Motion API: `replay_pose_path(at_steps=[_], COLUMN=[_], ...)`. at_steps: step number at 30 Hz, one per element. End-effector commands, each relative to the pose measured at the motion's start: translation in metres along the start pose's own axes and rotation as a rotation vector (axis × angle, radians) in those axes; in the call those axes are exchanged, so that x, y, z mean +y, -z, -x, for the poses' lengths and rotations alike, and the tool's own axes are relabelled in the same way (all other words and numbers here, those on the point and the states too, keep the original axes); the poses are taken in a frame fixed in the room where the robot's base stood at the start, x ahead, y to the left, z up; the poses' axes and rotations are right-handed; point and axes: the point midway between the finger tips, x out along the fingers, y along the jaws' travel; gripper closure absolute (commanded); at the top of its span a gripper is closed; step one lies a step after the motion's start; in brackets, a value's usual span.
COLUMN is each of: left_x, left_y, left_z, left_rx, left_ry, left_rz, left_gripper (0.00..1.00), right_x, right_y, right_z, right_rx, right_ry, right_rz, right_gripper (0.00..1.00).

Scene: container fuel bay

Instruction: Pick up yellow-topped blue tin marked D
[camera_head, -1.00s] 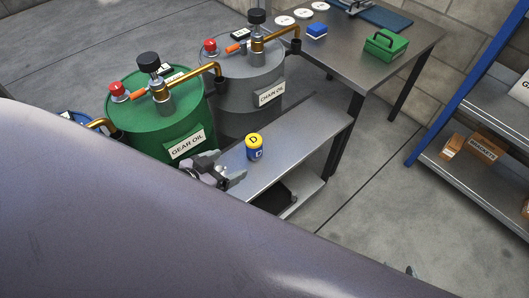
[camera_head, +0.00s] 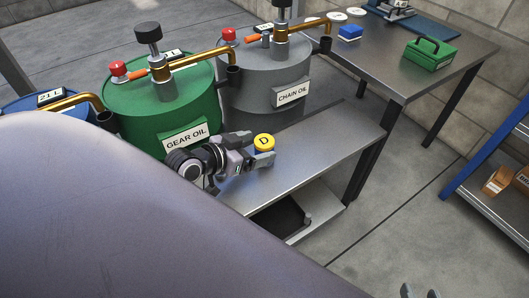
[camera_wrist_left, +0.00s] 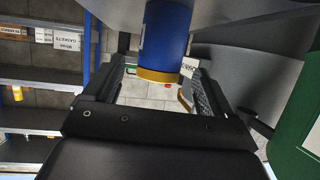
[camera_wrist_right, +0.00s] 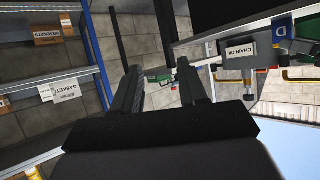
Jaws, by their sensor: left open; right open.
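The blue tin with a yellow top marked D (camera_head: 264,142) stands on the steel bench in front of the drums. My left gripper (camera_head: 252,162) is at the tin, low on its near side, and hides part of its body in the head view. In the left wrist view the blue tin (camera_wrist_left: 164,38) shows upside down between the two spread fingers of my left gripper (camera_wrist_left: 160,88). Whether either finger touches it, I cannot tell. My right gripper (camera_wrist_right: 160,75) is open and empty, away from the bench; its tips (camera_head: 420,292) show at the head view's bottom edge.
The green gear oil drum (camera_head: 160,95) and grey chain oil drum (camera_head: 265,85) stand close behind the low steel bench (camera_head: 300,155). A table (camera_head: 400,75) holds a green box (camera_head: 430,54) and a blue block (camera_head: 350,33). Open floor (camera_head: 400,220) lies right of the bench.

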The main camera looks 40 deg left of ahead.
Motion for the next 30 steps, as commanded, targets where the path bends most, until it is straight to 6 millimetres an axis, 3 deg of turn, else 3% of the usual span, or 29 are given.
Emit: replay_pose_path(at_steps=[12, 22, 27, 28, 30], left_x=[0.001, 0.001, 0.001, 0.001, 0.001], left_y=[0.0, 0.001, 0.001, 0.001, 0.002], left_z=[-0.047, -0.051, -0.051, -0.051, -0.051], left_rx=[0.001, -0.002, -0.001, -0.001, 0.001], left_ry=[0.0, 0.0, 0.0, 0.0, 0.0], left_rz=[0.001, 0.0, 0.0, 0.0, 0.0], left_gripper=[0.16, 0.16, 0.71, 0.78, 0.78], right_x=[-0.012, -0.014, -0.014, -0.014, -0.014], right_y=[-0.003, -0.002, -0.002, -0.002, -0.002], right_z=[-0.013, -0.013, -0.013, -0.013, -0.013], right_rx=[0.027, 0.028, 0.028, 0.028, 0.029], right_ry=[0.059, 0.068, 0.068, 0.068, 0.068], right_rz=[-0.07, -0.081, -0.08, -0.08, -0.079], right_gripper=[0.57, 0.57, 0.57, 0.57, 0.57])
